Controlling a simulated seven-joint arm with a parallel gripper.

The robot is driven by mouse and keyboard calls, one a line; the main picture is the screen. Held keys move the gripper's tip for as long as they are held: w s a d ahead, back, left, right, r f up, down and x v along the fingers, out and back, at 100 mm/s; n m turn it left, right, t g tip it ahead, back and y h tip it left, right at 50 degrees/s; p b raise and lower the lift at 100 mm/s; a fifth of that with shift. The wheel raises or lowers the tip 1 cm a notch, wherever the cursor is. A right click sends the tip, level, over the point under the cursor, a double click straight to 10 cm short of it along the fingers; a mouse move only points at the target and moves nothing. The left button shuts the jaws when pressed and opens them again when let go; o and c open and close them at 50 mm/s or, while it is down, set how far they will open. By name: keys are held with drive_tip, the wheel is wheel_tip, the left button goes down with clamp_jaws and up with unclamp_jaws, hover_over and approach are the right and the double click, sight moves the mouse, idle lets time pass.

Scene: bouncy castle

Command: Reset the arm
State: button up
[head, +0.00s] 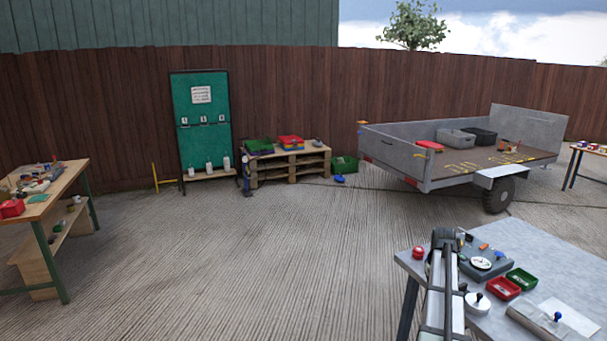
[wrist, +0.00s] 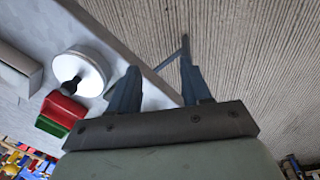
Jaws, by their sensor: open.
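My gripper (wrist: 158,66) is open in the wrist view, with its two dark fingers apart and nothing between them. The fingers show over the edge of a grey table (wrist: 113,32), with ribbed ground beyond. A white round piece with a dark knob (wrist: 84,78) lies left of the fingers, apart from them. In the head view my arm rises at the lower right, in front of the near left part of the grey table (head: 560,262). I cannot make out the fingers in the head view.
The table holds a red tray (head: 503,288), a green tray (head: 522,279), a grey dial device (head: 496,260) and a red round item (head: 418,253). A wooden workbench (head: 60,190) stands left, a trailer (head: 400,160) behind. The ground (head: 230,260) between is clear.

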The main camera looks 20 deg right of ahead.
drive_tip(key=w+a+f+n, duration=0.15)
drive_tip(key=a+f, duration=0.25)
drive_tip(key=a, duration=0.5)
drive_tip(key=w+a+f+n, duration=0.1)
drive_tip(key=w+a+f, duration=0.25)
drive_tip(key=a, duration=0.55)
drive_tip(key=w+a+f+n, duration=0.15)
drive_tip(key=a+f, duration=0.25)
drive_tip(key=a, duration=0.6)
drive_tip(key=s+a+f+n+y, duration=0.1)
drive_tip(key=s+a+f, duration=0.25)
drive_tip(key=a, duration=0.95)
drive_tip(key=s+a+f+n, duration=0.25)
drive_tip(key=a+f, duration=0.25)
drive_tip(key=a, duration=0.8)
drive_tip(key=s+f+g, duration=0.3)
drive_tip(key=s+f, duration=0.7)
drive_tip(key=s, duration=0.5)
drive_tip(key=s+f+g, duration=0.3)
drive_tip(key=s+f, duration=0.8)
drive_tip(key=s, duration=0.4)
drive_tip(key=shift+s+a+m, duration=0.3)
drive_tip(key=shift+a+m, duration=0.05)
drive_tip(key=shift+a, duration=0.05)
